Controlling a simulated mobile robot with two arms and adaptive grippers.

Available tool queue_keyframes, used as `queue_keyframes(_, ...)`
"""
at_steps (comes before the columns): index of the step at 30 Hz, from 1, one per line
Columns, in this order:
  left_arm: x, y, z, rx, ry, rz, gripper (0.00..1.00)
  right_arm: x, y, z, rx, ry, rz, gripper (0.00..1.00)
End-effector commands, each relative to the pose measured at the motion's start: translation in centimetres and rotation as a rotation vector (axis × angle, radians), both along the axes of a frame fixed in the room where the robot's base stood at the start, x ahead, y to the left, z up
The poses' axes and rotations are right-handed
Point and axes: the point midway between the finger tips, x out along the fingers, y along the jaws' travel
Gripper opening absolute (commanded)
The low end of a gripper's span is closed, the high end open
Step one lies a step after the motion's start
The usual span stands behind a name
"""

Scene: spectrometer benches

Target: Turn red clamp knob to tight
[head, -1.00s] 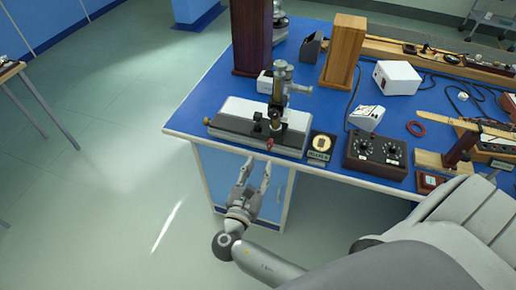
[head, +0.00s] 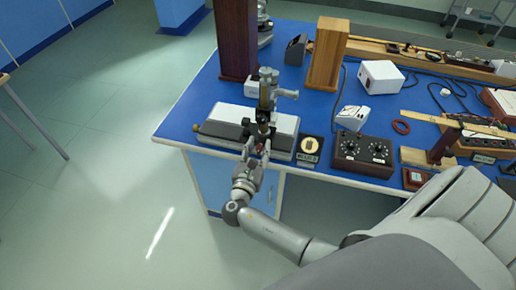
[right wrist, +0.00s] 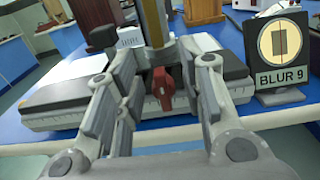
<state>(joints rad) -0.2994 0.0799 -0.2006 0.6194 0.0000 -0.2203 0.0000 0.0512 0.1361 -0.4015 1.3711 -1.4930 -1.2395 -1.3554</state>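The red clamp knob (right wrist: 163,88) is on the front of the travelling microscope, below its upright column. In the right wrist view it shows between the two fingers of my right gripper (right wrist: 160,95), which is open around it with a gap on each side. In the head view the knob (head: 260,149) is small and partly hidden by the fingers. My right gripper (head: 256,150) reaches up to the front edge of the microscope base (head: 222,120). The microscope column (head: 265,95) stands upright behind the knob. My left gripper is not in view.
A small "BLUR 9" sign (right wrist: 280,50) stands just right of the gripper. A dark box with two dials (head: 362,155) sits further right on the blue bench (head: 187,105). A dark wooden block (head: 237,40) stands behind the microscope. The floor at left is clear.

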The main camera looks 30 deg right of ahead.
Motion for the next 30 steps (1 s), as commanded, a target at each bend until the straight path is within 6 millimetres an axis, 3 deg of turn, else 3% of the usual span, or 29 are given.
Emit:
queue_keyframes(1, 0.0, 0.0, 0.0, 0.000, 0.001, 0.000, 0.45, 0.0, 0.0, 0.0, 0.000, 0.000, 0.000, 0.28)
queue_keyframes(8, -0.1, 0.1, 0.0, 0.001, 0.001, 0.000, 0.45, 0.0, 0.0, 0.0, 0.000, 0.000, 0.000, 0.00)
queue_keyframes(20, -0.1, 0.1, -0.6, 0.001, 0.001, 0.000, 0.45, -0.1, -0.1, -0.2, 0.044, -0.052, 0.000, 0.00)
queue_keyframes(30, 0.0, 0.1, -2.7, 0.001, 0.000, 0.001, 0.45, -0.4, -0.3, -0.5, 0.213, -0.249, 0.001, 0.00)
